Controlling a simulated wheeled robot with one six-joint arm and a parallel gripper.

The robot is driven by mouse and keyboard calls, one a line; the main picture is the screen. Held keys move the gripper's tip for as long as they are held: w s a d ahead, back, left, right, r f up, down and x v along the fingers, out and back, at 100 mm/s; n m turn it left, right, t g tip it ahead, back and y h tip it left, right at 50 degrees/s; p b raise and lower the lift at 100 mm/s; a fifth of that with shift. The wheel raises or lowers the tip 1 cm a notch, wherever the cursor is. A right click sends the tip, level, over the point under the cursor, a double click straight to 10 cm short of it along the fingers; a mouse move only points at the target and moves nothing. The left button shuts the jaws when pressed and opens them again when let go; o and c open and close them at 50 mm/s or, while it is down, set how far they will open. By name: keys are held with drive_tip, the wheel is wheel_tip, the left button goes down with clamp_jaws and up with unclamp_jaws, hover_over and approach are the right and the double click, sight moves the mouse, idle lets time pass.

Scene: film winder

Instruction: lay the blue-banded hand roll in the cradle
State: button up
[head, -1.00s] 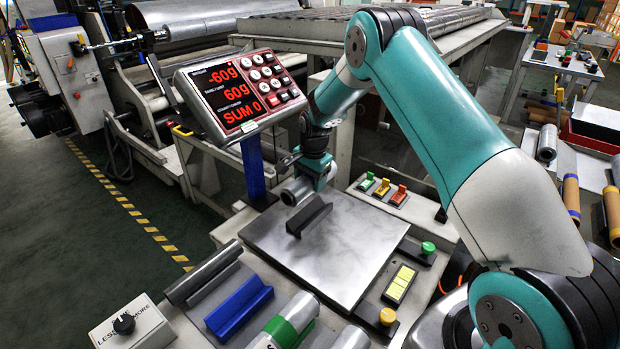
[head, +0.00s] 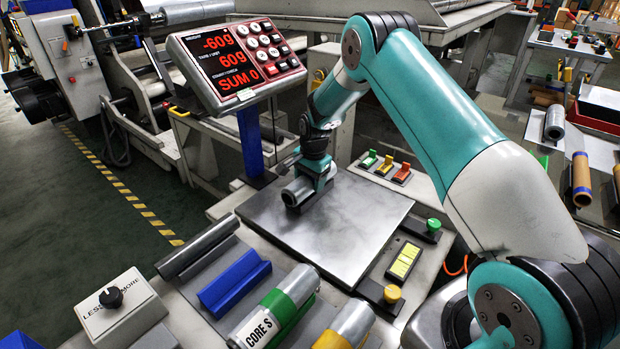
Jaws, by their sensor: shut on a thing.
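My gripper (head: 311,183) is at the far left part of the steel weighing plate (head: 345,235), pointing down. It is shut on a silver-grey roll (head: 292,195), which lies low over the plate. No blue band can be made out on this roll from here. The small dark cradle is not clearly visible; the roll and gripper cover the area where it stood, so I cannot tell whether the roll touches it. The red display (head: 235,60) reads -60g, 60g and SUM 0.
In front lie a dark holder (head: 198,246), a blue V-shaped holder (head: 235,284), a green-banded roll marked CORE S (head: 290,290) and a yellow-banded roll (head: 350,322). A blue-banded brown roll (head: 581,172) lies on the right table. The plate's right part is clear.

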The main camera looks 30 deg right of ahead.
drive_tip(key=o, duration=1.2)
drive_tip(key=shift+o, duration=0.2)
wheel_tip(320, 180, up, 17)
drive_tip(key=s+p, duration=0.1)
drive_tip(key=shift+s+d+r, duration=0.2)
drive_tip(key=shift+s+d, duration=0.2)
drive_tip(key=s+a+r+n+y, duration=0.1)
drive_tip(key=s+a+r+n, duration=0.4)
drive_tip(key=s+a, duration=0.25)
drive_tip(key=s+a+r+n+y, duration=0.1)
drive_tip(key=s+a+r+n, duration=0.45)
drive_tip(key=s+a, duration=0.2)
drive_tip(key=s+a+r+n+g+y, duration=0.1)
drive_tip(key=s+a+n, duration=0.3)
drive_tip(key=s, duration=0.6)
drive_tip(key=s+a+r+n+y, duration=0.1)
drive_tip(key=s+a+n, duration=0.1)
drive_tip(key=s+n, duration=0.6)
drive_tip(key=s+r+m+p, duration=0.2)
drive_tip(key=s+r+p, duration=0.1)
drive_tip(key=r+p, duration=1)
drive_tip(key=shift+s+p, duration=0.2)
drive_tip(key=shift+p, duration=0.35)
